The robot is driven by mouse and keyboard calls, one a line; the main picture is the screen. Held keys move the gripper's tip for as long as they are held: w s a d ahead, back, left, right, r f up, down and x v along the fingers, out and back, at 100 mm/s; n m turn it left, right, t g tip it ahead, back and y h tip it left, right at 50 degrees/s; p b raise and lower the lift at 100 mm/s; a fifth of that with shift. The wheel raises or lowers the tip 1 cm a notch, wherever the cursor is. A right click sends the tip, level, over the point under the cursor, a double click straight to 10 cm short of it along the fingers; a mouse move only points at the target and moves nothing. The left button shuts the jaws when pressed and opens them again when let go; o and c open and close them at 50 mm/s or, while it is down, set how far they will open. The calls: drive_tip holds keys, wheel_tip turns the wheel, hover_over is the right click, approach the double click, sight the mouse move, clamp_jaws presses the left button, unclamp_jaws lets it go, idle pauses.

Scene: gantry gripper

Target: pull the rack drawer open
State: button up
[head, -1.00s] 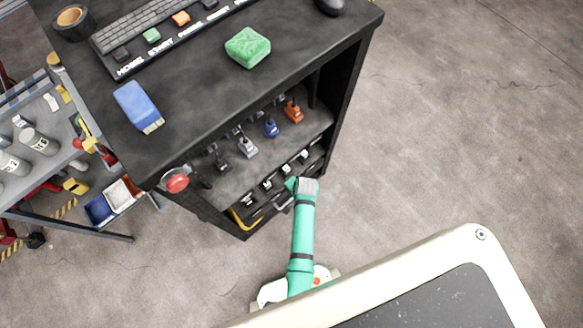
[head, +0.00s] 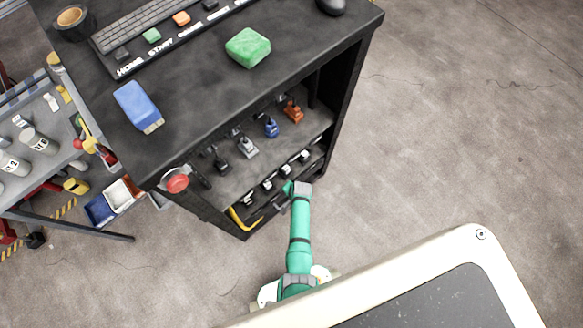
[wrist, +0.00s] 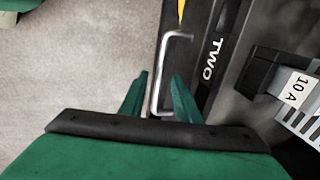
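The rack drawer has a dark front (wrist: 212,65) lettered "TWO" in the wrist view. A bent silver bar handle (wrist: 164,70) stands out from it. My green gripper (wrist: 160,76) is open, with a finger on each side of the handle's line. Contact between fingers and bar cannot be made out. In the head view my gripper (head: 289,188) is at the front of the black rack (head: 345,95), low down by the drawer level. My own wrist hides part of the drawer there, and how far it stands out is unclear.
Several small levers stand on the rack's shelf (head: 222,185), above a row of switches. A red knob (head: 177,180) sits at the rack's left corner. The floor (head: 450,130) to the right is clear.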

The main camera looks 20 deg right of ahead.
drive_tip(key=shift+f, duration=0.1)
drive_tip(key=shift+c, duration=0.5)
clamp_jaws()
drive_tip(key=s+d, duration=0.4)
drive_tip(key=s, duration=0.7)
drive_tip(key=s+d, duration=0.4)
drive_tip(key=s, duration=0.8)
drive_tip(key=shift+s+d, duration=0.15)
drive_tip(key=shift+d, duration=0.15)
drive_tip(key=shift+o, duration=0.5)
unclamp_jaws()
drive_tip(key=shift+s, duration=0.1)
wheel_tip(320, 180, up, 11)
drive_tip(key=s, duration=0.2)
drive_tip(key=shift+d+f, duration=0.2)
drive_tip(key=shift+d, duration=0.15)
